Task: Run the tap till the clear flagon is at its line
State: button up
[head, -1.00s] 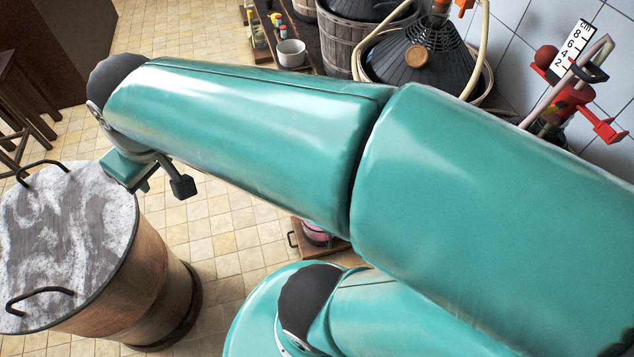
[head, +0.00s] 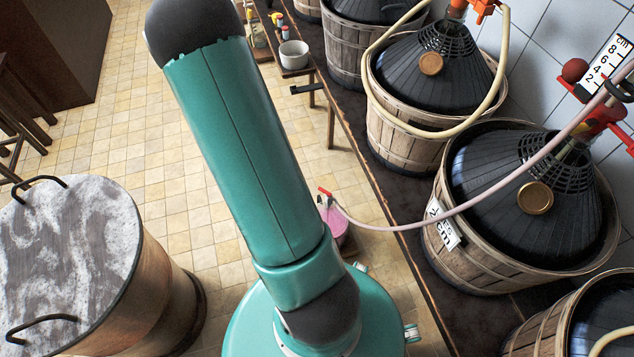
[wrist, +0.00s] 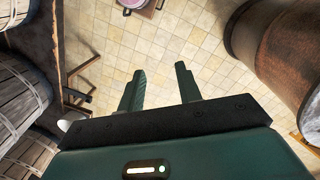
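The clear flagon, holding pink liquid, (head: 334,222) stands low beyond the bench edge in the head view, partly hidden by my arm. Its fill line is too small to make out. A small red tap (head: 325,192) sits at its mouth, on the end of a pale pink hose (head: 420,221) from a basketed demijohn (head: 497,190). Whether liquid runs is not visible. In the wrist view a pink vessel on a wooden stand (wrist: 133,3) shows at the top edge, cut off. My gripper (wrist: 159,72) is open and empty above the tiled floor, apart from the vessel.
Several basketed demijohns line the dark bench (head: 405,215) on the right. A white cm scale (head: 607,64) stands at top right. A large drum (head: 68,255) stands at left. The tiled floor between is clear.

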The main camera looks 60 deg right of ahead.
jog(key=s+d+f+g, duration=0.1)
jog(key=s+d+f, duration=0.25)
jog(key=f, duration=0.25)
jog(key=s+d+f+g, duration=0.1)
jog(key=s+d+f, duration=0.1)
jog(key=d+f, duration=0.4)
jog(key=g+y, duration=0.1)
send_near(321, 189)
jog(key=x, duration=0.7)
jog(key=shift+d+f, duration=0.15)
jog(key=shift+f, duration=0.15)
jog(key=shift+c, duration=0.2)
grip_shut()
